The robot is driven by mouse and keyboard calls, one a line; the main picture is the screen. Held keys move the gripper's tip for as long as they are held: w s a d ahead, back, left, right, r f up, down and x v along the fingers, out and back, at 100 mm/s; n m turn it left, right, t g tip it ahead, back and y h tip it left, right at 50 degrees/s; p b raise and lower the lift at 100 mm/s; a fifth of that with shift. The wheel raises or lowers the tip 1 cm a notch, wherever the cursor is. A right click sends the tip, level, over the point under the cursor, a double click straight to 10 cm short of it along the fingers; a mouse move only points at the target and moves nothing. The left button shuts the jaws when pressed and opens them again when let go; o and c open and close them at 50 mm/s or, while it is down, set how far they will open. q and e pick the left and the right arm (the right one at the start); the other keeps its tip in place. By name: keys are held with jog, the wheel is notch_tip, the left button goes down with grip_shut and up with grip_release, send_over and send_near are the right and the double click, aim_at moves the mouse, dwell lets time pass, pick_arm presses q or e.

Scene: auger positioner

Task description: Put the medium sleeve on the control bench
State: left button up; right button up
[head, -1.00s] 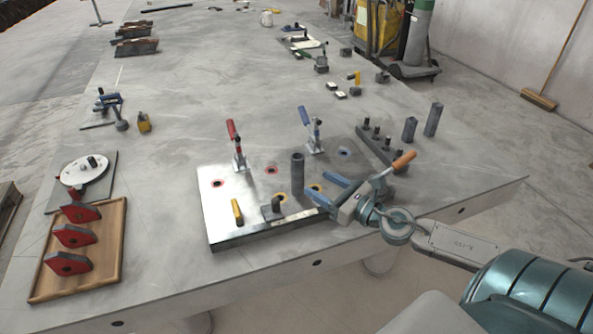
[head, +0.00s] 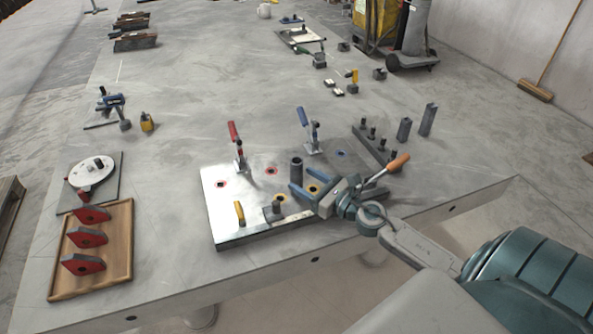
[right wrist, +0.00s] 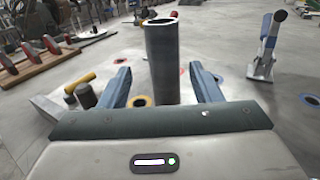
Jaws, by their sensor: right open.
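A dark grey hollow sleeve (head: 296,173) stands upright on the grey metal plate (head: 226,222); which size it is I cannot tell for sure. It also shows in the right wrist view (right wrist: 161,60). My right gripper (head: 303,179) is open, low over the plate, with its two blue fingers either side of the sleeve's lower part. In the right wrist view there are gaps between the sleeve and both fingers. Two other dark sleeves, a shorter one (head: 404,130) and a taller one (head: 428,120), stand on the table to the right. My left gripper is out of view.
A red-handled clamp (head: 237,150) and a blue-handled clamp (head: 311,132) stand on the plate. A yellow pin (head: 239,213) is at its front. A rack with several dark pegs (head: 373,143) lies behind my right gripper. A wooden tray (head: 121,262) with red parts is at left.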

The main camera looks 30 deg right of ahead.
aim_at(302, 176)
jog(key=shift+w+a, duration=0.15)
jog(key=shift+w, duration=0.2)
jog(key=shift+w+r+p, duration=0.15)
jog(key=shift+w+p, duration=0.15)
jog(key=shift+p, duration=0.1)
jog(key=p+x, duration=0.1)
jog(key=x, duration=0.2)
jog(key=shift+w+p, duration=0.25)
jog(key=shift+p, duration=0.15)
jog(key=shift+w+f, duration=0.2)
jog(key=shift+w, duration=0.35)
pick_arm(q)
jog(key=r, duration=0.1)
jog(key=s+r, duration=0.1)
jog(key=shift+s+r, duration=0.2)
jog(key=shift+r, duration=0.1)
pick_arm(e)
jog(key=shift+c, duration=0.5)
jog(key=shift+r, duration=0.1)
grip_shut()
